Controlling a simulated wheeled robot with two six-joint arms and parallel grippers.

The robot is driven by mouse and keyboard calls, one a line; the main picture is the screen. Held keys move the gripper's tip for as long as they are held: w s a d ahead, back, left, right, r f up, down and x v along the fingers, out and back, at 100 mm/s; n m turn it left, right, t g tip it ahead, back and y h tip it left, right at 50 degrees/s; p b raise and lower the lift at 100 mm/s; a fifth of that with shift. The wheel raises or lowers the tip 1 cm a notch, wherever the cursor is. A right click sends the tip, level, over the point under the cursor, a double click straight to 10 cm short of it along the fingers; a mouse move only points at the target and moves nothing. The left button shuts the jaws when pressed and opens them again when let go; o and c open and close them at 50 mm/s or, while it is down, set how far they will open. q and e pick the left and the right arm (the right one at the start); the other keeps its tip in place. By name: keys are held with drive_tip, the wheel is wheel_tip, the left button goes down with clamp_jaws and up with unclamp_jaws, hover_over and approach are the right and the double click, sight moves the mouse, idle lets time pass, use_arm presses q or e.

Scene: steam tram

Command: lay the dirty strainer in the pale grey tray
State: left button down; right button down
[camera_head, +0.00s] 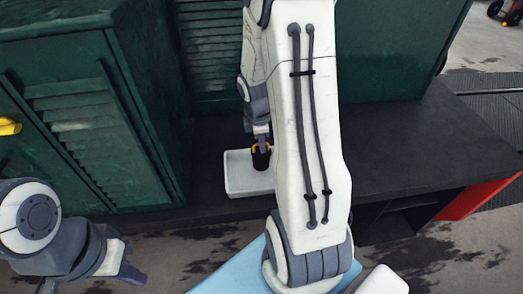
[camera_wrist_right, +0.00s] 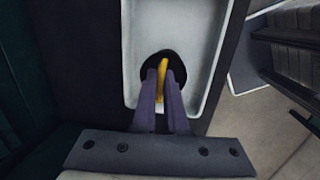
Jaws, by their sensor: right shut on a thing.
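The pale grey tray (camera_head: 238,184) stands on the dark ledge, partly hidden by my right arm. It also shows in the right wrist view (camera_wrist_right: 207,40). My right gripper (camera_head: 262,136) points down over the tray and is shut on the yellow part of a dark, round-ended thing, which I take to be the strainer (camera_head: 261,161). In the right wrist view the strainer (camera_wrist_right: 179,62) lies within the tray's outline, its yellow part between my fingertips (camera_wrist_right: 164,78). I cannot tell whether it touches the tray floor. My left gripper (camera_head: 95,282) is empty at the lower left, fingers apart.
Green louvred cabinets (camera_head: 75,110) stand left of and behind the tray. The dark ledge (camera_head: 410,140) is clear to the right. A light blue surface (camera_head: 228,273) lies below, in front of the ledge. A yellow thing (camera_head: 9,126) is at the left edge.

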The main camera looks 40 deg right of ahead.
sight(259, 156)
drive_tip(key=shift+f, duration=1.9)
drive_tip(key=shift+f, duration=0.2)
drive_tip(key=c, duration=1)
unclamp_jaws()
drive_tip(key=shift+o, duration=0.2)
drive_tip(key=shift+s, duration=0.1)
drive_tip(key=shift+r, duration=0.1)
drive_tip(key=shift+r, duration=0.2)
drive_tip(key=shift+a+r, duration=0.1)
drive_tip(key=shift+r, duration=0.3)
wheel_tip(259, 156, up, 11)
drive_tip(key=a, duration=0.1)
drive_tip(key=shift+s+a, duration=0.35)
drive_tip(key=shift+a, duration=0.05)
